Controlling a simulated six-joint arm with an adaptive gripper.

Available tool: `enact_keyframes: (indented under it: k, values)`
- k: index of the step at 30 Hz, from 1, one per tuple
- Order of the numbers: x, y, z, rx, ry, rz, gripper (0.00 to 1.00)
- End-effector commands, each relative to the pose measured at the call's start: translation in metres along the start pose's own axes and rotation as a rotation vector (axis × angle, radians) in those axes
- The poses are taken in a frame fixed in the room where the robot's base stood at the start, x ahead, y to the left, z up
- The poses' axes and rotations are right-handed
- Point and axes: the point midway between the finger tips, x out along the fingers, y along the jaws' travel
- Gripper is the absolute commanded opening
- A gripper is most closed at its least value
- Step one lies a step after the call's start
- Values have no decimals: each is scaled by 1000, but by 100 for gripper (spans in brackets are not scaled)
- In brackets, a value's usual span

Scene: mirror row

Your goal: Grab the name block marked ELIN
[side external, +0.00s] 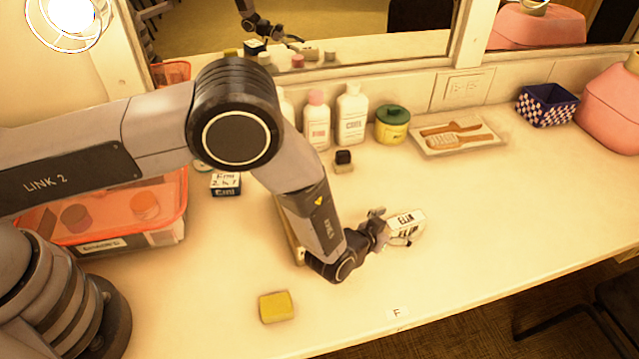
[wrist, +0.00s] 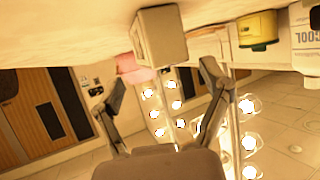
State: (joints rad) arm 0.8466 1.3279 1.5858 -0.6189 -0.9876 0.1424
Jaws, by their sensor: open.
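The white name block marked ELIN (side external: 405,219) sits on the pale counter, right of my gripper (side external: 393,228), in the side external view. The black lettering shows on its top and front. My gripper is open, with its fingers close to the block; a dark finger part shows at the block's lower front. In the wrist view, a plain beige block (wrist: 158,38), likely the same one, is at the upper middle, just beyond and roughly between the spread fingertips of my gripper (wrist: 162,72). I cannot tell whether any finger touches it.
A yellow block (side external: 276,307) lies near the counter's front. A black-topped item (side external: 343,160), bottles (side external: 351,117), a green-lidded jar (side external: 392,125) and a brush tray (side external: 458,136) stand behind, below the mirror. An orange-lidded box (side external: 120,215) is left.

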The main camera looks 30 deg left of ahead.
Motion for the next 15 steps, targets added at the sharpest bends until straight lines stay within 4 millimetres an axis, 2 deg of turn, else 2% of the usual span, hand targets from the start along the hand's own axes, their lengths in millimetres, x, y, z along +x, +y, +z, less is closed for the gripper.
enact_keyframes:
  k: [4,12,15]
  values:
    - [16,0,0,-1,0,-1,77]
    - [19,0,0,0,-1,0,77]
    - [18,0,0,-1,-1,0,64]
